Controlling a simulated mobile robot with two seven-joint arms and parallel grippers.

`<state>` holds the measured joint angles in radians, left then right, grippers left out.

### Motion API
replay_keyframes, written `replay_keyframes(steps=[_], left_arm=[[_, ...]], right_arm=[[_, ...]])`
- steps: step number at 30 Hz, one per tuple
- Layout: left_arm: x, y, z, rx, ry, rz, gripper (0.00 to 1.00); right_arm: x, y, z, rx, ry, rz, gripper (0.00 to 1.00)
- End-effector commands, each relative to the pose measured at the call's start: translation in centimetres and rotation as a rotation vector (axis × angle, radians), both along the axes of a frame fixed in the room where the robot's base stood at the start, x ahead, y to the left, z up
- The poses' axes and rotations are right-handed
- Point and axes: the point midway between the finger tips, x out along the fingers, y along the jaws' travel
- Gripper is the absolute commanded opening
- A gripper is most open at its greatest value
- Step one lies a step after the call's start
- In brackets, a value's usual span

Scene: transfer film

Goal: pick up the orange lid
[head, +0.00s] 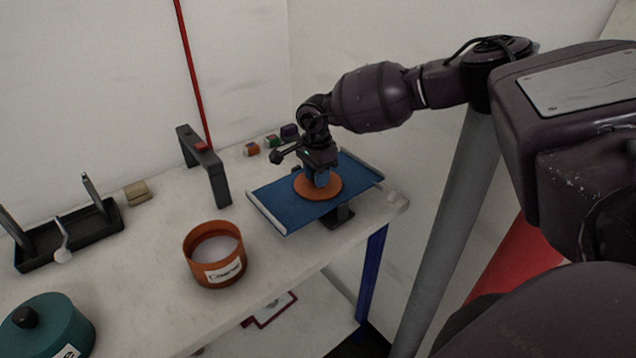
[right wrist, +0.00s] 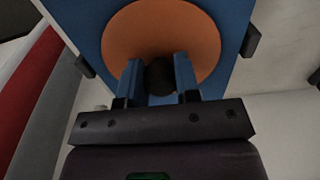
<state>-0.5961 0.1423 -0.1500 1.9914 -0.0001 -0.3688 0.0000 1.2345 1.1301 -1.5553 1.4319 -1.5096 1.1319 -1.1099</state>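The orange lid (head: 334,192) is a flat disc lying on a tilted blue board (head: 272,204) near the right end of the table. In the right wrist view the lid (right wrist: 160,25) has a dark round knob (right wrist: 160,78) at its middle. My right gripper (head: 321,181) points down over the lid. In the right wrist view its two blue fingers (right wrist: 159,72) stand on either side of the knob, with the knob filling the gap. Whether they press on it cannot be told. My left gripper is out of view.
An open orange canister (head: 215,270) stands left of the board. A teal lidded canister (head: 50,325) is at front left. A dark arch (head: 214,175), a black rack (head: 75,243) and small boxes (head: 251,149) stand behind. The table's front edge is close to the board.

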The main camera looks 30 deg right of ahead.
Motion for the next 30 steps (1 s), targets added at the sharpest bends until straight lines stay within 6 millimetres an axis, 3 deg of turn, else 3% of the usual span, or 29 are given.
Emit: replay_keyframes(steps=[3, 14, 20, 30], left_arm=[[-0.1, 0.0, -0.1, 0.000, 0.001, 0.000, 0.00], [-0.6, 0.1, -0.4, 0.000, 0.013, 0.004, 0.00], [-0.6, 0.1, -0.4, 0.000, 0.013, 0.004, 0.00], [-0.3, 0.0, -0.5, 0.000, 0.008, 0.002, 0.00]], right_arm=[[0.0, 0.0, 0.0, 0.000, 0.000, 0.000, 0.07], [0.1, 0.0, 1.2, 0.001, -0.002, -0.001, 0.07], [0.1, 0.0, 4.9, 0.001, -0.004, -0.001, 0.07], [0.1, 0.0, 13.6, 0.001, -0.004, -0.001, 0.07]])
